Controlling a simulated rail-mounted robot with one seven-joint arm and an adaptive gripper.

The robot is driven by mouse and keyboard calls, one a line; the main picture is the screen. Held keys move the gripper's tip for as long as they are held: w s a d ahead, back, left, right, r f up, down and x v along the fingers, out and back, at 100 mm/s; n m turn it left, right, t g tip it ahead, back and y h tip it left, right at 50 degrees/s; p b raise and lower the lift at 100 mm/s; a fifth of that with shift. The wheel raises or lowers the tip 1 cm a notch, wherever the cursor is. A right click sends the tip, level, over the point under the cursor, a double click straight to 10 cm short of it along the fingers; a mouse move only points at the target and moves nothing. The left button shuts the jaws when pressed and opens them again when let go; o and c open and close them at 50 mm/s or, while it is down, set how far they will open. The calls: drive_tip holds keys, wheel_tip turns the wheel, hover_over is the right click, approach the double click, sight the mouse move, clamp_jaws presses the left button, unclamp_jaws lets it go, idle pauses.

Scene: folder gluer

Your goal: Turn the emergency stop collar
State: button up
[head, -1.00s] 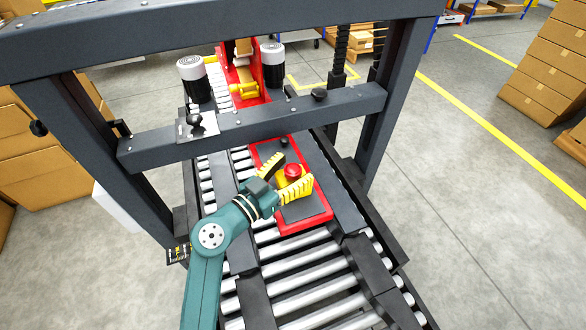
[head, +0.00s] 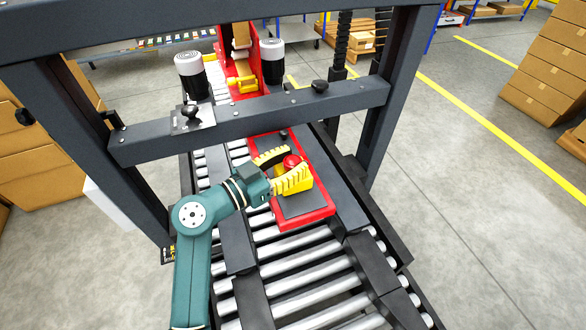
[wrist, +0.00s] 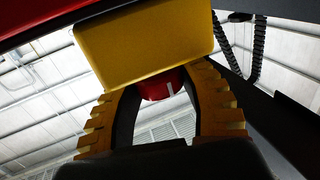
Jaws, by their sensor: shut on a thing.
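The emergency stop has a red button (head: 292,161) on a yellow box, mounted on a red-edged dark panel (head: 304,205) over the rollers. My gripper (head: 286,170) has its yellow ribbed fingers on either side of the red button and is shut on it. In the wrist view the red collar (wrist: 163,85) sits between the two curved fingers, below the yellow box (wrist: 145,45). A pale mark shows on the red part. In the head view the fingers hide much of the yellow box.
A dark crossbar (head: 250,123) with black knobs spans the frame just behind my gripper. Dark posts stand at both sides. Bare rollers (head: 300,270) lie in front. Two white-topped cylinders (head: 272,55) stand farther back.

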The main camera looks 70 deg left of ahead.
drive_tip(key=m+h+b, duration=0.1)
drive_tip(key=h+b, duration=0.1)
drive_tip(key=m+h+b, duration=0.2)
drive_tip(key=h+b, duration=0.1)
drive_tip(key=shift+a+f+t, duration=0.1)
drive_tip(key=shift+f+t, duration=0.1)
drive_tip(key=shift+t, duration=0.1)
drive_tip(key=shift+r+m+g+h+b, duration=0.25)
drive_tip(key=shift+m+h+b, duration=0.4)
drive_tip(key=shift+m+h, duration=0.7)
drive_tip(key=shift+m+g+h+b, duration=0.35)
drive_tip(key=shift+m+h+b, duration=0.4)
drive_tip(key=shift+h, duration=1.1)
drive_tip(key=shift+m+h, duration=0.3)
